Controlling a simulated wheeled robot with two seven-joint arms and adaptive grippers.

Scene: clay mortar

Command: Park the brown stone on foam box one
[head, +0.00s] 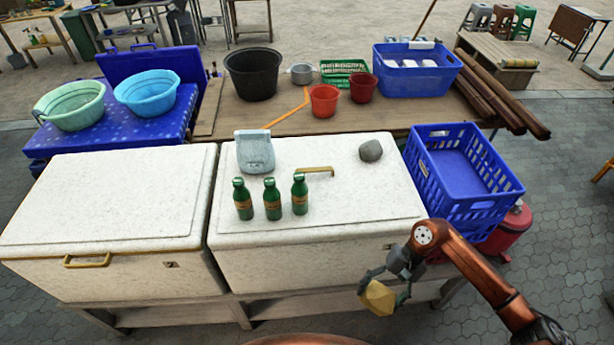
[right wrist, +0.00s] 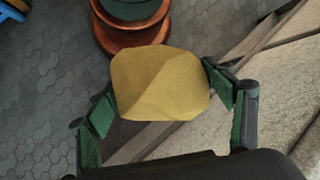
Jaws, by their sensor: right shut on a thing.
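A yellow-brown faceted stone (head: 379,298) is held between the fingers of my right gripper (head: 386,290), in front of the right foam box's front face. In the right wrist view the stone (right wrist: 160,82) sits between the two green finger pads (right wrist: 163,98). Two white foam boxes stand side by side, a left one (head: 100,200) and a right one (head: 330,215), both with lids on. My left gripper is not in view.
On the right box's lid stand three green bottles (head: 272,200), a pale blue jug-like container (head: 254,152) and a grey stone (head: 371,151). A blue crate (head: 460,175) is right of it. The left lid is bare; the right lid's right half is mostly clear.

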